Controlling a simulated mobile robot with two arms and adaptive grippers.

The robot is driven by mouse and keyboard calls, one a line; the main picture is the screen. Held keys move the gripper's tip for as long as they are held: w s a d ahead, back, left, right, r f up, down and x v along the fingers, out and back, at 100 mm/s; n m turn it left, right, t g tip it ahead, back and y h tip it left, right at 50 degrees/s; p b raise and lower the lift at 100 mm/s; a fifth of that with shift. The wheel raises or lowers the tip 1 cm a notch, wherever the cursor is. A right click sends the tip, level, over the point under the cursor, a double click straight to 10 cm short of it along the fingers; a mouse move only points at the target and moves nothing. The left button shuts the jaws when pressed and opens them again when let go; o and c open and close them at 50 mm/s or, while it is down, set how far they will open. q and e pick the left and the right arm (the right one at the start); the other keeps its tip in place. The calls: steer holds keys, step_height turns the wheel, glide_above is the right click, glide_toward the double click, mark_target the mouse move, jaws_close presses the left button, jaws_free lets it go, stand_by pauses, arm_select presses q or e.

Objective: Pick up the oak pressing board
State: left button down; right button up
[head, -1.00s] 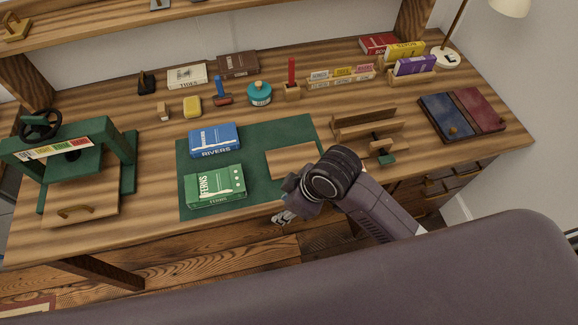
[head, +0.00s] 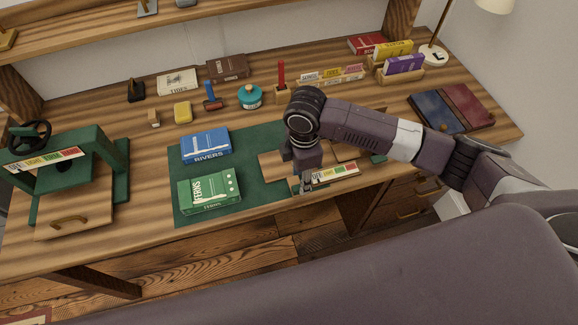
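A flat, plain wooden board (head: 272,164) lies on the green mat (head: 244,200), right of the blue book; this looks like the oak pressing board. My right gripper (head: 306,184) points down at the board's right side and hides part of it. I cannot tell whether they touch, or whether the small, dark fingers are open or shut. Another wooden board with a handle (head: 75,222) sits at the green press (head: 112,152) on the left. My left gripper is out of view.
Blue RIVERS book (head: 206,145) and green FERNS book (head: 209,188) lie on the mat. A coloured label strip (head: 335,173) is close right of my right gripper. Small tools and a teal pot (head: 249,97) stand behind. My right arm covers much of the desk's right.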

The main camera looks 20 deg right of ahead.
steer(key=f, duration=0.2)
steer(key=f+p, duration=0.1)
steer(key=f, duration=0.2)
steer(key=shift+w+f, duration=0.3)
steer(key=shift+f, duration=0.05)
steer(key=shift+c, duration=0.4)
jaws_close()
